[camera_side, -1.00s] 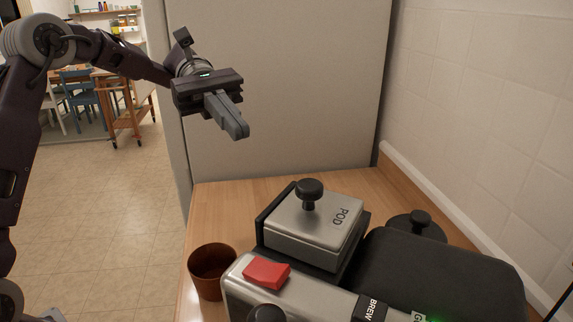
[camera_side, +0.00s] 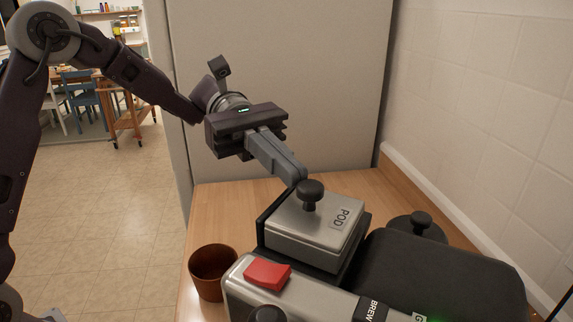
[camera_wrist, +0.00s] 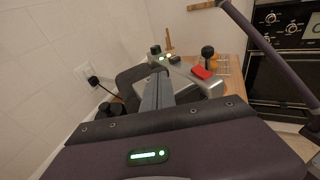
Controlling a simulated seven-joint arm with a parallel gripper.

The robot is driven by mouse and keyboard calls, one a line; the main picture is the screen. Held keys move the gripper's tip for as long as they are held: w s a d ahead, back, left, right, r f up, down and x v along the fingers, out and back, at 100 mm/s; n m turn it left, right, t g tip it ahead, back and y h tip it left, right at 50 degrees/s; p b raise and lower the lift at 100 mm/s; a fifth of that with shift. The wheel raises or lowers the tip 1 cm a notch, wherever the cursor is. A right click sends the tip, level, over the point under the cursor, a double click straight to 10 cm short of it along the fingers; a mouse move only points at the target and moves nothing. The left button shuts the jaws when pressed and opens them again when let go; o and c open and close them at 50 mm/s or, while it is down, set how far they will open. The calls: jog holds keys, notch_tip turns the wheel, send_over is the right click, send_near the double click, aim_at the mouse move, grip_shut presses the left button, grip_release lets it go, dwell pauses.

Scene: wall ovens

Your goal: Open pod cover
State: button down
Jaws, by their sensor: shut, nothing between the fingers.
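The pod cover (camera_side: 299,232) is a silver lid marked POD on the coffee machine, and it lies closed. A black knob (camera_side: 310,194) stands upright on its top. My gripper (camera_side: 298,178) is shut and empty, its fingertips just behind and left of the knob in the side view. I cannot tell whether they touch it. In the wrist view, the shut fingers (camera_wrist: 156,92) reach toward the machine and hide part of it, including most of the pod cover.
A red switch (camera_side: 267,274) is on the machine front, with a brown cup (camera_side: 212,271) at its left. A second black-knobbed lid (camera_side: 419,222) is at the right by the tiled wall. A tall grey panel (camera_side: 280,80) stands behind. The wooden counter (camera_side: 222,205) behind the cup is clear.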

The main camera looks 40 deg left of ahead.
aim_at(349, 209)
jog(key=shift+d, duration=0.1)
jog(key=d, duration=0.5)
jog(key=w+d, duration=0.1)
jog(key=d, duration=0.2)
jog(key=shift+d, duration=0.1)
jog(key=v, duration=1.4)
jog(key=s+a+f+m+t+y, duration=0.1)
jog(key=s+f+m+t+y, duration=0.15)
jog(key=s+y, duration=0.35)
jog(key=s+a+f+m+t+y, duration=0.1)
jog(key=s+f+m+t+y, duration=0.2)
jog(key=s, duration=0.5)
jog(key=s+a+f+m+t+y, duration=0.2)
jog(key=s+a+m+t+y, duration=0.1)
jog(key=s+a+m, duration=0.1)
jog(key=s+a+f+m+t+y, duration=0.2)
jog(key=s+a+m+t+y, duration=0.1)
jog(key=s+a, duration=0.3)
jog(key=shift+a+f+m, duration=0.25)
jog(key=shift+a+m, duration=0.4)
jog(key=shift+a, duration=0.25)
